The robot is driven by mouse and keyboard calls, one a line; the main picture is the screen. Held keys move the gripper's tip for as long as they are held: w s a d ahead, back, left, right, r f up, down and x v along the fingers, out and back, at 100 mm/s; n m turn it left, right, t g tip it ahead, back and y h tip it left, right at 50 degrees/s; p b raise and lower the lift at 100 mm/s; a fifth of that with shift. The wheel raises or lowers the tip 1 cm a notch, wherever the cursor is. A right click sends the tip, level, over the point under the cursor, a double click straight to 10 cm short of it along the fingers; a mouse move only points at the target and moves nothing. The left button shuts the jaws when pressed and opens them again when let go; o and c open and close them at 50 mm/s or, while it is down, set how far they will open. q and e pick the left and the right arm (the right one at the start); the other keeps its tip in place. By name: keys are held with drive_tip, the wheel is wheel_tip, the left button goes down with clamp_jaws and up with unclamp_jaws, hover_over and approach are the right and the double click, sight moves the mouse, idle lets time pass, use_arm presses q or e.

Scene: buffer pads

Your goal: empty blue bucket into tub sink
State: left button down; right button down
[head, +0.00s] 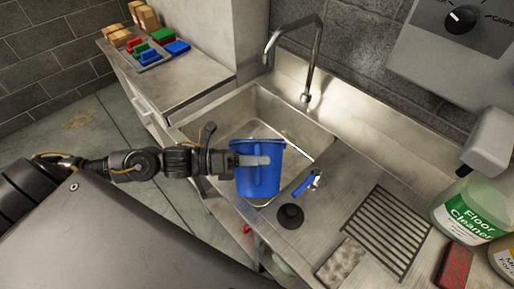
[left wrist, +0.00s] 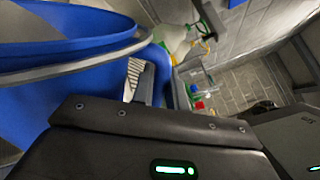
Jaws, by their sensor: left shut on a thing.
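The blue bucket (head: 258,177) is upright in the head view, over the front part of the tub sink (head: 300,133). My left gripper (head: 250,160) comes in from the left and is shut on the bucket at its upper side. In the left wrist view the bucket (left wrist: 40,100) fills the left side, with its rim and a grey band close to the gripper finger (left wrist: 138,80). The bucket's contents cannot be seen clearly. The sink's metal basin shows behind and beside the bucket. My right gripper is not in view.
A tall faucet (head: 313,60) stands at the sink's back edge. Right of the sink are a black stopper (head: 290,215), a blue-handled tool (head: 308,184), a drain grate (head: 381,232) and a Floor Cleaner bottle (head: 468,212). Coloured pads (head: 150,55) lie on the left counter.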

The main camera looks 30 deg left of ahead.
sight(257, 143)
use_arm(q)
drive_tip(key=shift+w+a+r+n+p, duration=0.35)
drive_tip(key=shift+w+n+p, duration=0.3)
drive_tip(key=shift+p, duration=0.25)
drive_tip(key=shift+w+a+r+n+p, duration=0.35)
drive_tip(key=shift+w+n+p, duration=0.3)
drive_tip(key=shift+p, duration=0.25)
idle(0.5)
drive_tip(key=shift+w+a+n, duration=0.25)
drive_tip(key=shift+w+n, duration=0.2)
drive_tip(key=shift+w, duration=0.05)
drive_tip(key=shift+w+a+n, duration=0.25)
drive_tip(key=shift+w+n, duration=0.2)
idle(0.7)
drive_tip(key=shift+w+a, duration=0.15)
drive_tip(key=shift+w, duration=0.15)
drive_tip(key=shift+w+a+n, duration=0.2)
drive_tip(key=shift+w+n, duration=0.1)
drive_tip(key=shift+w+a+n, duration=0.25)
drive_tip(key=shift+w+n, duration=0.05)
drive_tip(key=shift+w, duration=0.25)
drive_tip(key=shift+w+a, duration=0.2)
drive_tip(key=shift+w, duration=0.25)
